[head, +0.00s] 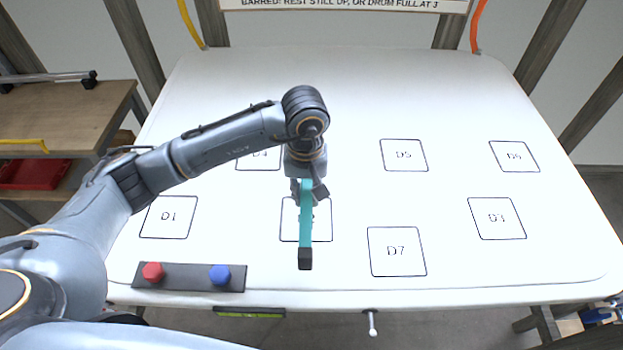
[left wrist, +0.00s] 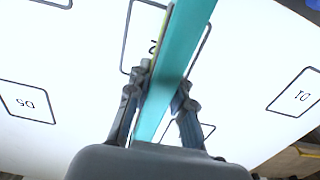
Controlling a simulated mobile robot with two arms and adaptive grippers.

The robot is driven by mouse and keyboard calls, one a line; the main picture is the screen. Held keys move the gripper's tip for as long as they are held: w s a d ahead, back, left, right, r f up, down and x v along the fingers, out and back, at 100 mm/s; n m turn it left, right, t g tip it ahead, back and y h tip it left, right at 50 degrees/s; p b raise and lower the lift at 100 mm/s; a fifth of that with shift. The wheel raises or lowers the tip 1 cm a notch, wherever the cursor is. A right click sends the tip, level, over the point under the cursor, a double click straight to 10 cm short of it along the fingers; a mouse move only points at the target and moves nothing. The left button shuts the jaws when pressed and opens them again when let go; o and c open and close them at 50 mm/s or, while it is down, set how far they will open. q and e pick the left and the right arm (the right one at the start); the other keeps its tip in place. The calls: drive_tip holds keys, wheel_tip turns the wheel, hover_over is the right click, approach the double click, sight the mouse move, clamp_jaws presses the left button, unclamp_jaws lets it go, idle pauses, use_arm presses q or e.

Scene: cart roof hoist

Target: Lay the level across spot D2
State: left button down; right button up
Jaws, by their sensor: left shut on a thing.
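The level is a long teal bar (head: 306,222) with a black end cap toward the front edge of the white panel. My left gripper (head: 309,188) is shut on it near its far end. In the left wrist view the teal bar (left wrist: 178,60) runs between both fingers (left wrist: 163,98). Spot D2 (head: 289,226) is a black-outlined square at the middle of the panel. The level passes over it lengthwise, front to back, and hides most of its label. I cannot tell whether the bar touches the panel. My right gripper is not in view.
Spots D1 (head: 168,230), D7 (head: 397,264), D3 (head: 497,230), D5 (head: 404,143) and D6 (head: 514,145) are bare. A dark strip (head: 190,284) with a red and a blue knob lies front left. A wooden bench (head: 70,110) stands at the left.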

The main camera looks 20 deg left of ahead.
sight(306, 191)
use_arm(q)
drive_tip(key=shift+s+f+b, duration=0.45)
drive_tip(key=shift+s+f, duration=0.1)
drive_tip(key=shift+f, duration=0.35)
drive_tip(key=shift+w+f+b, duration=0.15)
drive_tip(key=shift+f+b, duration=0.05)
drive_tip(key=shift+f, duration=0.3)
drive_tip(key=shift+w+f+b, duration=0.15)
drive_tip(key=shift+f, duration=1.05)
drive_tip(key=c, duration=1.1)
unclamp_jaws()
wheel_tip(306, 191, up, 12)
drive_tip(key=shift+r, duration=0.1)
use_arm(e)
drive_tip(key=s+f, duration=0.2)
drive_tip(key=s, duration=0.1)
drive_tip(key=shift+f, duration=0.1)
use_arm(q)
drive_tip(key=shift+s, duration=0.1)
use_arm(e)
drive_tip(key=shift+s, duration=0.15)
